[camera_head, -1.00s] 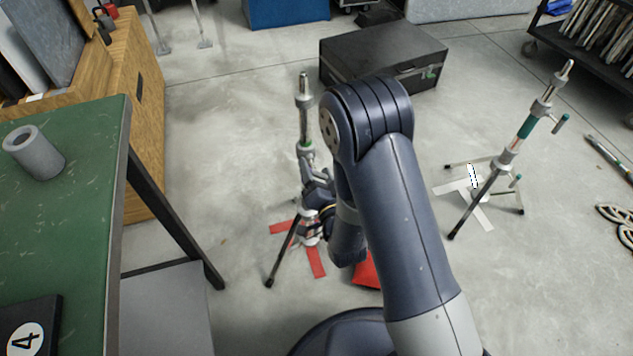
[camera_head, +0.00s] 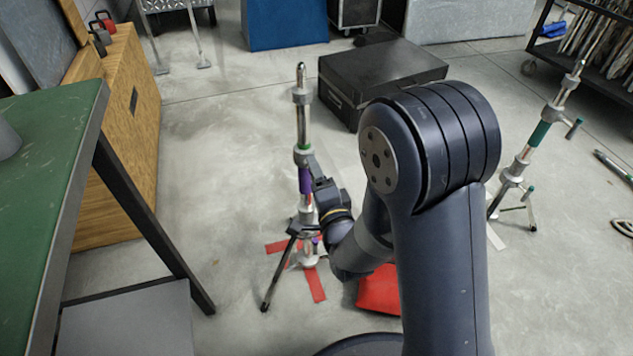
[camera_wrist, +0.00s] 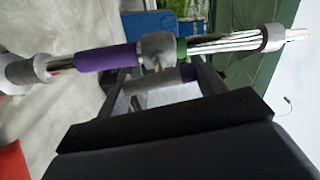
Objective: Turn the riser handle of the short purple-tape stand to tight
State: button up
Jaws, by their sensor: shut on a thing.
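The short purple-tape stand stands upright on the floor in the head view, with its purple tape (camera_head: 305,181) below a grey collar (camera_head: 302,155) and a green band. In the wrist view its post runs across the top, with the purple tape (camera_wrist: 104,58) left of the collar (camera_wrist: 158,48). The riser handle (camera_wrist: 152,82), a grey bar with a purple end, sticks out from the collar toward me. My gripper (camera_wrist: 157,76) is shut on this handle, one finger on each side. In the head view my gripper (camera_head: 318,183) is close against the stand's right side, and the handle is hidden.
Red floor tape (camera_head: 315,284) marks the stand's feet, and a red bag-like thing (camera_head: 380,291) lies beside them. A teal-tape stand (camera_head: 538,134) is at the right. A green-topped table (camera_head: 45,150) is at the left. A black case (camera_head: 380,70) lies behind.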

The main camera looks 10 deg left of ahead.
dwell(0.4)
jog(key=o, duration=1)
jog(key=v, duration=1)
jog(key=shift+s+d, duration=0.2)
jog(key=shift+s, duration=0.15)
jog(key=x, duration=1.1)
jog(key=shift+s+d, duration=0.1)
